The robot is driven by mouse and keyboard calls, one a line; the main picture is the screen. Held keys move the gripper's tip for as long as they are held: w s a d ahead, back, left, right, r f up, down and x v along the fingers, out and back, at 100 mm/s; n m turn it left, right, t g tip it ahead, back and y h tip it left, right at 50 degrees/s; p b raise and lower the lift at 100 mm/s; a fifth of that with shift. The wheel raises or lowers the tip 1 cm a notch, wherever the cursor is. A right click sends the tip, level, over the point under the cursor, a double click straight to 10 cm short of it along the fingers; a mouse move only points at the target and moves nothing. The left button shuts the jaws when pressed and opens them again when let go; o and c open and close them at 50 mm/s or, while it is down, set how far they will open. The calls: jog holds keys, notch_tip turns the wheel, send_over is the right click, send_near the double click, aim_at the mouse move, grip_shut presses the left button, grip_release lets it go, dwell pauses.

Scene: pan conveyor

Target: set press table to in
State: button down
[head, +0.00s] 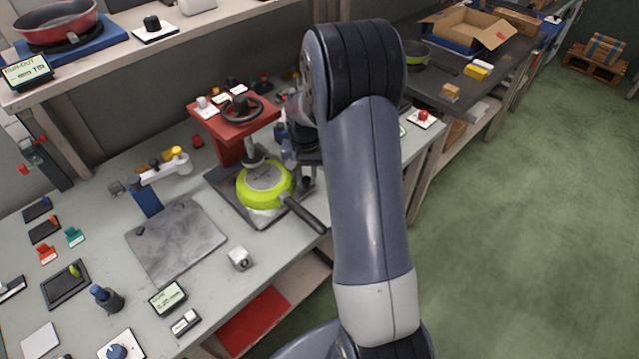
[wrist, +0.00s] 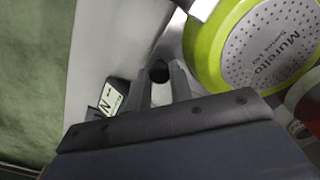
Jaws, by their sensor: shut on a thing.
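The red press (head: 235,125) with a black handwheel stands on the bench in the head view. A green pan (head: 265,187) lies bottom-up under its spindle, on the dark press table (head: 222,180). The pan also shows at the upper right of the wrist view (wrist: 262,45). In the wrist view my gripper (wrist: 160,78) is shut on a small dark knob (wrist: 159,71), beside a white label (wrist: 108,100) with a letter N visible. In the head view my arm hides most of the gripper and the knob.
A red push button (head: 423,117) stands right of my arm. Several small tools and displays fill the left bench. The green floor at right is open.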

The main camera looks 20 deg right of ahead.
jog(key=shift+w, duration=0.2)
jog(key=c, duration=1.3)
grip_release()
jog(key=shift+o, duration=0.2)
jog(key=shift+r, duration=0.1)
notch_tip(320, 180, up, 11)
jog(key=shift+f+b, duration=0.2)
jog(key=shift+b, duration=0.15)
